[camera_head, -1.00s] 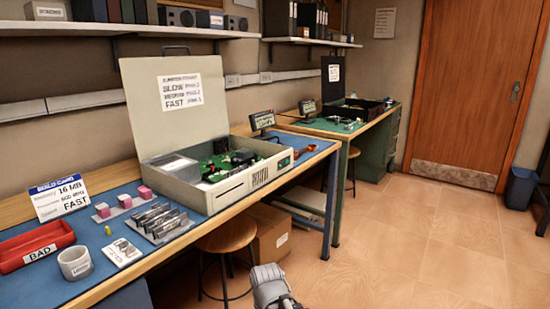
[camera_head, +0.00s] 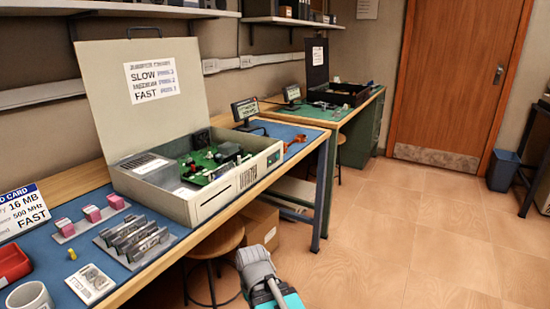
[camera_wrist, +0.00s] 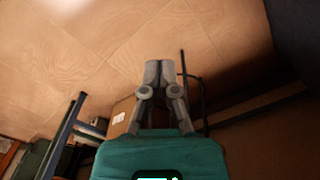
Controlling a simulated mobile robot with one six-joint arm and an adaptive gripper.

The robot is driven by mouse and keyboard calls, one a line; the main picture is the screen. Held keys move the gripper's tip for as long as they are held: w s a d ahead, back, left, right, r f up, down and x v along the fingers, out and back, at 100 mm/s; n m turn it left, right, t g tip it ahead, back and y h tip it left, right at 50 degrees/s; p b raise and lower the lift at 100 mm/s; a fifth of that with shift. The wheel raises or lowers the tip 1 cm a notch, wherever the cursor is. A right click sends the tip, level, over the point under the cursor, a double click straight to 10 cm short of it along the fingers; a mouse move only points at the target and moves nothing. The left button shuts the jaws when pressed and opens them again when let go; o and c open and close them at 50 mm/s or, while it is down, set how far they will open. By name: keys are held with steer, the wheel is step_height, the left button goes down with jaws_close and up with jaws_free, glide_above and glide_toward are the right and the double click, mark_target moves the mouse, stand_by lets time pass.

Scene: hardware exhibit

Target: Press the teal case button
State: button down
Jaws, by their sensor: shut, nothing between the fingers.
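The open beige computer case (camera_head: 215,203) stands on the blue bench mat, with its lid up and a green circuit board (camera_head: 208,163) inside. On the right end of its front wall is a small dark panel with a teal-green mark (camera_head: 273,159), which looks like the teal button but is too small to be sure. My gripper (camera_head: 252,256) has grey fingers and a teal body, and shows low in the head view, in front of the bench and apart from the case. In the wrist view my gripper (camera_wrist: 158,72) is shut and empty, over the floor.
A stool (camera_head: 213,240) and a cardboard box (camera_head: 262,225) are under the bench's front edge. Memory modules (camera_head: 133,238), a white cup (camera_head: 30,296) and a red tray (camera_head: 12,263) lie left of the case. A small display (camera_head: 245,109) stands behind it. Open floor (camera_head: 400,230) lies right.

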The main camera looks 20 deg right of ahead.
mark_target(277, 157)
steer(key=shift+d, duration=0.1)
steer(key=w+d+r+t+y+p, duration=0.1)
steer(key=w+d+r+t+p, duration=0.1)
steer(key=w+d+r+p, duration=0.5)
steer(key=w+d+r+t+y+p, duration=0.2)
steer(key=w+d+r+t+p, duration=0.1)
steer(key=w+d+r+p, duration=0.4)
steer(key=w+d+r+m+t+y+p, duration=0.1)
steer(key=w+d+r+t+p, duration=0.1)
steer(key=w+d+r+p, duration=0.5)
steer(key=d+r+p, duration=0.5)
steer(key=d+r, duration=0.1)
steer(key=r, duration=0.4)
steer(key=shift+d+r+t+y, duration=0.15)
steer(key=shift+r+t+y, duration=0.15)
steer(key=shift+y, duration=0.1)
steer(key=w+a, duration=0.5)
steer(key=w, duration=0.2)
steer(key=shift+a, duration=0.2)
